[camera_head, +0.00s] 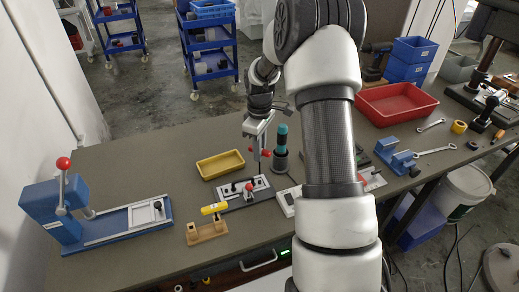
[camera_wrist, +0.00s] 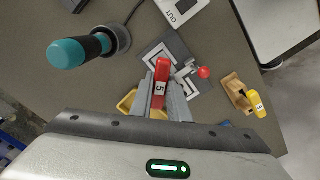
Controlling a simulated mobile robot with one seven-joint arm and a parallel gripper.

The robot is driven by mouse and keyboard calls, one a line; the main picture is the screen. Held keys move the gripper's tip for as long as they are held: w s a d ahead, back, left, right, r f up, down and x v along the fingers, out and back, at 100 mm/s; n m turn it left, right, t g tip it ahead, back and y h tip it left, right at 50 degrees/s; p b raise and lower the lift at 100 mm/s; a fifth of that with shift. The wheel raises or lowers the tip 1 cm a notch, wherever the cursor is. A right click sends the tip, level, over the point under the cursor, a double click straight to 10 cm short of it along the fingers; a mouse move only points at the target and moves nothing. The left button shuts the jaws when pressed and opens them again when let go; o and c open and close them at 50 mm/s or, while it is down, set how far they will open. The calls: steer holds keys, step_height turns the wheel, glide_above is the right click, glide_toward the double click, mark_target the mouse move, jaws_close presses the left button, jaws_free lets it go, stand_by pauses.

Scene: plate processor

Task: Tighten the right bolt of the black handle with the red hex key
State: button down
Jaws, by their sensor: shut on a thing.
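My gripper (camera_head: 262,152) hangs above the workbench, near the yellow tray. In the wrist view its fingers (camera_wrist: 160,98) are shut on the red handle of the hex key (camera_wrist: 162,72), which bears a "5" label. Red also shows beside the fingers in the head view. The key's tip is hidden. Below and nearer the front edge is a dark fixture with a light plate (camera_head: 259,183) and a red-ball lever (camera_head: 249,187). The fixture also shows in the wrist view (camera_wrist: 155,52), beyond the fingers. I cannot make out the black handle or its right bolt clearly.
A teal-topped tool (camera_head: 282,136) stands in a round holder just right of my gripper. The yellow tray (camera_head: 220,164) lies to the left. A wooden block (camera_head: 207,231) with a yellow piece stands in front.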

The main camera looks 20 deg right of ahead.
steer(key=n+p, duration=0.2)
steer(key=n, duration=0.4)
steer(key=shift+r, duration=0.15)
steer(key=n+p, duration=0.2)
steer(key=n, duration=0.3)
steer(key=shift+n, duration=0.3)
steer(key=shift+f, duration=0.35)
steer(key=shift+f+b, duration=1.05)
steer(key=shift+f, duration=0.45)
steer(key=shift+f, duration=0.3)
steer(key=shift+r, duration=0.15)
steer(key=shift+r+p, duration=1.35)
steer(key=shift+r, duration=0.55)
